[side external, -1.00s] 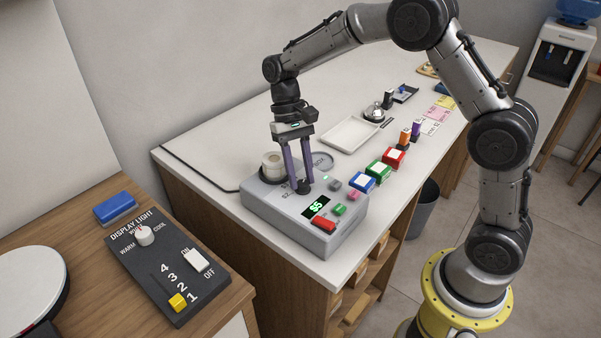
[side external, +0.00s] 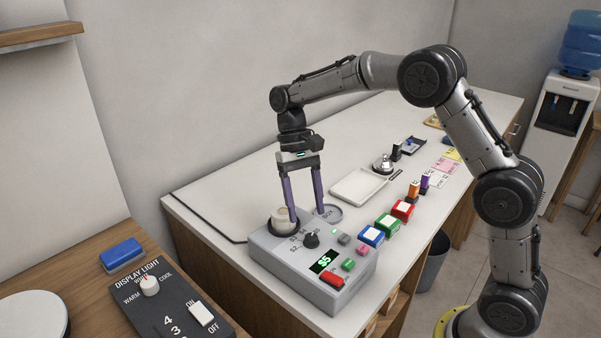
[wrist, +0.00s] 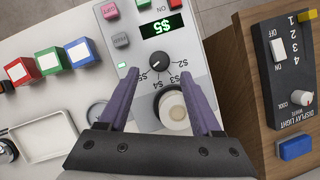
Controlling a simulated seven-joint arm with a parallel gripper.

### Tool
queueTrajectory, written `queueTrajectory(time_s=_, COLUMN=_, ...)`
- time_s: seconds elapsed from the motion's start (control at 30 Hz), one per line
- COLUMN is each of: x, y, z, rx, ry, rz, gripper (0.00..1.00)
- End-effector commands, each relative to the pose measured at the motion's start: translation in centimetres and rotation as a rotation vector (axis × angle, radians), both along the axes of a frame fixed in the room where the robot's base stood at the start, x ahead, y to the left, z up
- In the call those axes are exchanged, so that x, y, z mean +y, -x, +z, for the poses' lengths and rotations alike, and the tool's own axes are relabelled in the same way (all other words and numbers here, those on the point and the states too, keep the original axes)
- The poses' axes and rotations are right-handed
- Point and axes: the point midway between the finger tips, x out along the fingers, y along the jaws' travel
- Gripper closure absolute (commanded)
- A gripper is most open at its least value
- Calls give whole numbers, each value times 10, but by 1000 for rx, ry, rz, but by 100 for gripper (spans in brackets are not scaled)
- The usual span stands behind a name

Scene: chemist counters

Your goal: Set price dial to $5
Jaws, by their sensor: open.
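The price dial (side external: 311,240) is a black knob on the grey register box (side external: 285,258), with dollar marks around it. It also shows in the wrist view (wrist: 157,62). The green display (side external: 324,262) reads $5. My gripper (side external: 307,217) is open and empty, raised above and behind the dial, apart from it. In the wrist view its purple fingers (wrist: 167,82) are spread wide, with the dial beyond their tips.
A roll in a dark holder (side external: 284,220) sits on the box beside my left finger. Red, green and grey buttons line the box. Coloured blocks (side external: 388,222), a white tray (side external: 358,186) and a bell (side external: 383,163) stand behind to the right. A display-light panel (side external: 180,308) is at left.

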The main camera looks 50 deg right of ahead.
Motion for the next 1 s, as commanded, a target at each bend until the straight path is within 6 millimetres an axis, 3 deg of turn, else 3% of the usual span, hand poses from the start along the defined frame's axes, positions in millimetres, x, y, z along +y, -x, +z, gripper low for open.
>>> queueTrajectory(time_s=0.2, x=-7, y=-18, z=44, rx=-5, ry=0, rz=-1, gripper=34)
queueTrajectory(time_s=0.4, x=-12, y=-28, z=71, rx=-1, ry=0, rz=-1, gripper=34)
queueTrajectory(time_s=0.9, x=-13, y=-31, z=83, rx=-1, ry=0, rz=0, gripper=34)
queueTrajectory(time_s=1.0, x=-13, y=-29, z=94, rx=-28, ry=2, rz=2, gripper=34)
